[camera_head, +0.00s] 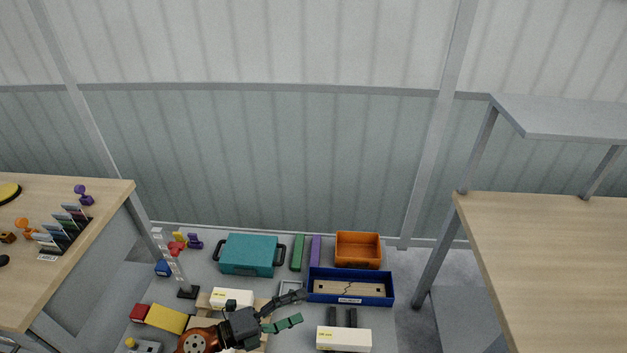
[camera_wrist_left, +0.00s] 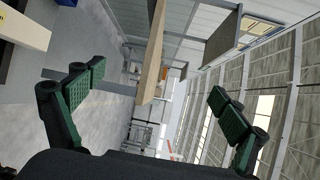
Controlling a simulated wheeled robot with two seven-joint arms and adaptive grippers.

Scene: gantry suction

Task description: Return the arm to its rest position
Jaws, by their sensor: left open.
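My left gripper (camera_head: 292,312) shows at the bottom middle of the head view, its arm coming in from the lower left. Its two dark fingers with green pads are spread apart with nothing between them. The wrist view shows the same open fingers (camera_wrist_left: 158,108), with a tilted view of the room beyond them. The gripper is over the grey table, left of a white box (camera_head: 343,339) and in front of the blue tray (camera_head: 390,290). I cannot tell its exact height. My right gripper is not in view.
A teal case (camera_head: 249,254), an orange bin (camera_head: 358,249), green (camera_head: 298,253) and purple (camera_head: 315,252) blocks stand at the back. Another white box (camera_head: 231,298) and a yellow block (camera_head: 167,318) are near my arm. Wooden tables stand left (camera_head: 110,205) and right (camera_head: 540,250).

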